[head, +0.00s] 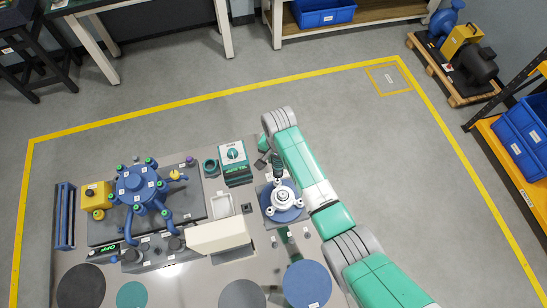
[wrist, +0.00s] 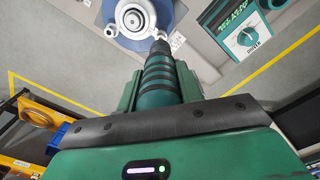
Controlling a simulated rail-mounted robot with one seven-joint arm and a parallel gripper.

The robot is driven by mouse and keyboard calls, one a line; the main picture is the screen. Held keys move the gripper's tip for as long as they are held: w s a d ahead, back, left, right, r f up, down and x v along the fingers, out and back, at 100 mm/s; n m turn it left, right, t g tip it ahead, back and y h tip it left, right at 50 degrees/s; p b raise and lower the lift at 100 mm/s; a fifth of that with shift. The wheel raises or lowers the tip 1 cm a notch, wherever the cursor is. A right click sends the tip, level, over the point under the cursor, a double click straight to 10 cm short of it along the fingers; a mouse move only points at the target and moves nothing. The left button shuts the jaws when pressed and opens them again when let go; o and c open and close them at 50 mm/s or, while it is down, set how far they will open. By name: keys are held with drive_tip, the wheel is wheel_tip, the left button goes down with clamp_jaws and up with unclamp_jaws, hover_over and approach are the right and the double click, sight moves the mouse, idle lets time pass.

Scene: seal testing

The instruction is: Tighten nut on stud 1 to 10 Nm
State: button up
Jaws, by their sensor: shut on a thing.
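A blue round fixture (head: 280,214) carries a white flanged part (head: 284,198) with several lugs around its centre. The wrist view shows the blue fixture (wrist: 152,42) and white part (wrist: 133,14) at the top. My gripper (wrist: 157,88) is shut on a dark green and black ribbed tool (wrist: 158,72). The tool's narrow tip points at a lug on the fixture's near edge in the wrist view; I cannot tell whether it touches. In the head view the tool (head: 277,163) stands just above the white part. The nut and stud number are too small to tell.
A white and green dial box (head: 233,154) stands left of the fixture and shows in the wrist view (wrist: 246,36). A blue multi-armed assembly (head: 138,186) is farther left. A beige box (head: 219,237) and round discs (head: 307,284) lie toward the front.

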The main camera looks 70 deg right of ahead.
drive_tip(key=shift+f+b, duration=2.25)
drive_tip(key=shift+f, duration=0.15)
drive_tip(key=shift+r+p, duration=0.15)
drive_tip(key=shift+p, duration=0.2)
drive_tip(key=shift+f+b, duration=0.7)
drive_tip(key=shift+f, duration=0.35)
drive_tip(key=shift+f+p, duration=0.4)
drive_tip(key=shift+f, duration=0.05)
idle(2.3)
wheel_tip(320, 180, up, 5)
drive_tip(key=p, duration=0.5)
drive_tip(key=shift+r, duration=0.15)
